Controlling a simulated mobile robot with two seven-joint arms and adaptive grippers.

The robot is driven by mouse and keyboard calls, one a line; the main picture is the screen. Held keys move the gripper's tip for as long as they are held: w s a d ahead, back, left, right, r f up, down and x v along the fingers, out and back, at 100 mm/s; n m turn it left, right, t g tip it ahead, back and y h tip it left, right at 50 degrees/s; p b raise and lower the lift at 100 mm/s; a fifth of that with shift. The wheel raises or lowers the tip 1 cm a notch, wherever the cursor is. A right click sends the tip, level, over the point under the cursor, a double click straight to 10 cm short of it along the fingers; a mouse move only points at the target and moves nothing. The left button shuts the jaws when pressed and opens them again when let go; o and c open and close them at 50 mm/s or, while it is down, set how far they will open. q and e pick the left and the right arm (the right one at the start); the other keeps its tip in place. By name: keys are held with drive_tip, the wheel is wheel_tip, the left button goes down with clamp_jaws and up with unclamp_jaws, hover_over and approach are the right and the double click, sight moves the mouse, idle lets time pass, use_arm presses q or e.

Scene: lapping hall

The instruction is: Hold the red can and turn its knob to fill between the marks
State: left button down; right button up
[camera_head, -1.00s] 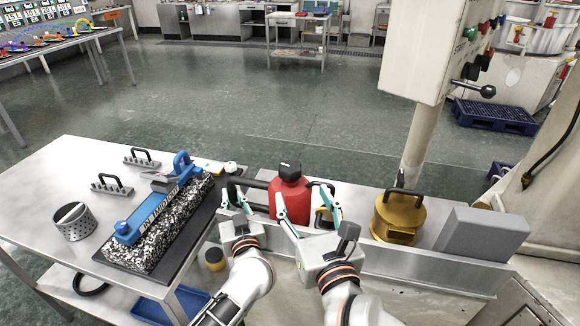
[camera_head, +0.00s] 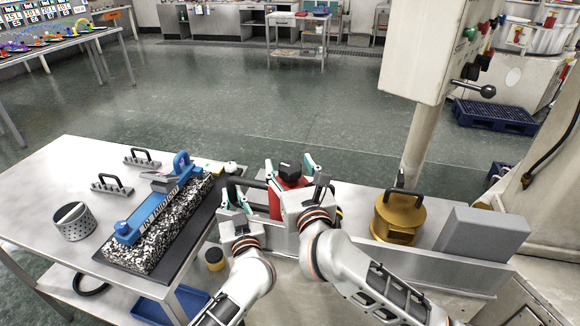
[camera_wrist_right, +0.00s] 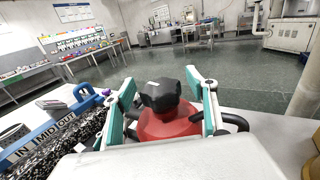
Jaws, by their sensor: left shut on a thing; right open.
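The red can (camera_head: 276,203) stands upright on the metal bench, mostly hidden by my right gripper in the head view. Its black knob (camera_head: 290,173) is on top; in the right wrist view the knob (camera_wrist_right: 161,95) sits above the can's red shoulder (camera_wrist_right: 168,128). My left gripper (camera_head: 236,194) is shut on the can's black side handle (camera_head: 250,183), left of the body. My right gripper (camera_head: 289,163) is open, with one finger on each side of the knob; visible gaps remain in the wrist view. The fill marks are not visible.
A brass pot (camera_head: 397,217) and a grey block (camera_head: 484,236) stand to the right. A speckled block (camera_head: 160,232) with a blue level (camera_head: 150,208) lies to the left. A control box (camera_head: 432,50) on a post rises behind.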

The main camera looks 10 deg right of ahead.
drive_tip(key=c, duration=1.1)
drive_tip(key=shift+c, duration=0.3)
drive_tip(key=shift+h, duration=0.3)
drive_tip(key=shift+a+m+h, duration=0.1)
drive_tip(key=shift+m+h, duration=0.7)
drive_tip(key=shift+h, duration=0.2)
drive_tip(key=shift+m+h, duration=0.7)
drive_tip(key=shift+h, duration=0.4)
